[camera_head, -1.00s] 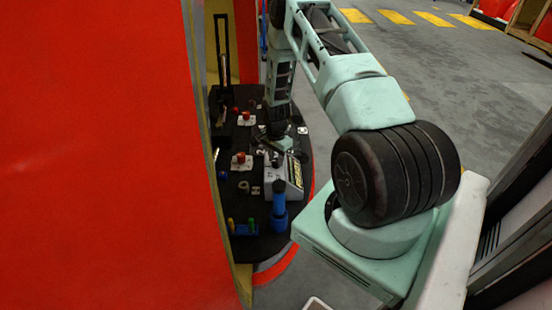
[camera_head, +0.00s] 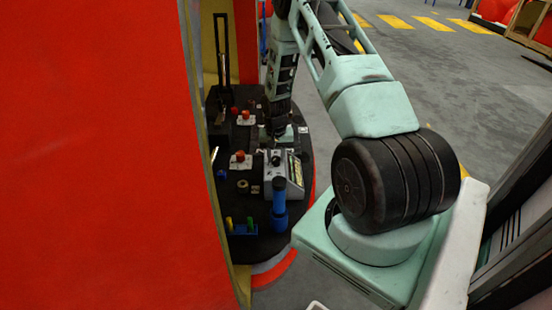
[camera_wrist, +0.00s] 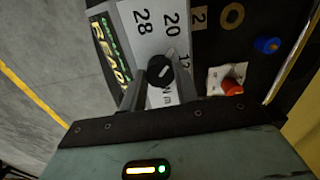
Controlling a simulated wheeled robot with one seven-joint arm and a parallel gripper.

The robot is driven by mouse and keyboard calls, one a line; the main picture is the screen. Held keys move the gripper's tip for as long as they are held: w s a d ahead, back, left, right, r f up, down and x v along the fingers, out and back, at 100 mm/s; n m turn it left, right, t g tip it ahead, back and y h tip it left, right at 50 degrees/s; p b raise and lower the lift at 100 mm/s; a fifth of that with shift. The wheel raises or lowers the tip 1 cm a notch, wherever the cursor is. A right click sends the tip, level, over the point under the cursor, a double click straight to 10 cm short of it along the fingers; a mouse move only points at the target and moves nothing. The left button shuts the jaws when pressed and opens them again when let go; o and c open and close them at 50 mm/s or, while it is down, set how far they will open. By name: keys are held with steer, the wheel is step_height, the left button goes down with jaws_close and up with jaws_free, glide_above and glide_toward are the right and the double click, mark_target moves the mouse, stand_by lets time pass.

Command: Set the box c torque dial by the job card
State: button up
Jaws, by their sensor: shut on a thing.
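A grey box (camera_head: 283,187) with a black torque dial (camera_head: 275,159) stands on the black round table. In the wrist view, the box face (camera_wrist: 150,35) carries the numbers 28, 20 and a partly hidden 12, with "Nm" below. The black dial (camera_wrist: 161,70) has a short pale mark, set aslant; I cannot tell which number it indicates. My gripper (camera_wrist: 160,78) has its two grey fingers on either side of the dial, shut on it. In the head view my gripper (camera_head: 279,146) is just behind the dial. I cannot make out a job card or the box's letter.
A red knob on a white plate (camera_wrist: 228,82) sits close right of the box, with a blue knob (camera_wrist: 267,45) beyond. A blue cylinder (camera_head: 279,203) stands in front of the box. A large red panel (camera_head: 100,150) fills the left.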

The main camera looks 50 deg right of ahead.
mark_target(276, 159)
steer(key=n+b, duration=0.1)
steer(key=n, duration=0.3)
steer(key=shift+n, duration=2.3)
steer(key=o, duration=1)
steer(key=shift+c, duration=0.2)
steer(key=shift+r, duration=0.1)
step_height(276, 159, up, 17)
steer(key=b, duration=0.2)
steer(key=shift+r, duration=0.15)
